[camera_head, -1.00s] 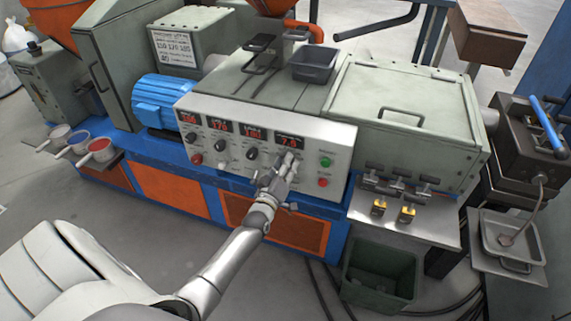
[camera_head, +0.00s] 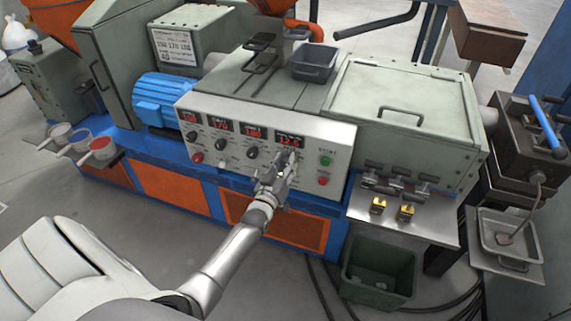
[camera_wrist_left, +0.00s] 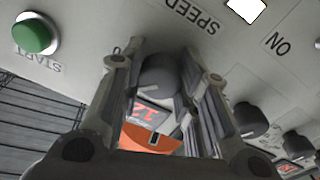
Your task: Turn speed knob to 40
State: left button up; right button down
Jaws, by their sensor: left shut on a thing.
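The speed knob (camera_wrist_left: 158,75) is a dark round knob on the white control panel (camera_head: 330,137). In the left wrist view it sits between the two fingers of my left gripper (camera_wrist_left: 163,85), which is shut on it. The word SPEED is printed beside it. In the head view my left gripper (camera_head: 284,162) reaches the panel and hides the knob. The red display (camera_head: 289,140) above it appears to read about 12.8. Part of a display with red digits also shows past the fingers in the left wrist view (camera_wrist_left: 150,115). My right gripper is in neither view.
A green START button (camera_head: 326,160) and a red button (camera_head: 323,181) are close right of the gripper. Other dark knobs (camera_head: 252,153) and displays are to its left. A grey bin (camera_head: 316,62) stands above the panel. Open floor lies in front of the machine.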

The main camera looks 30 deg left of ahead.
pick_arm(q)
jog(key=o, duration=1)
jog(key=shift+o, duration=0.2)
jog(key=v, duration=1.2)
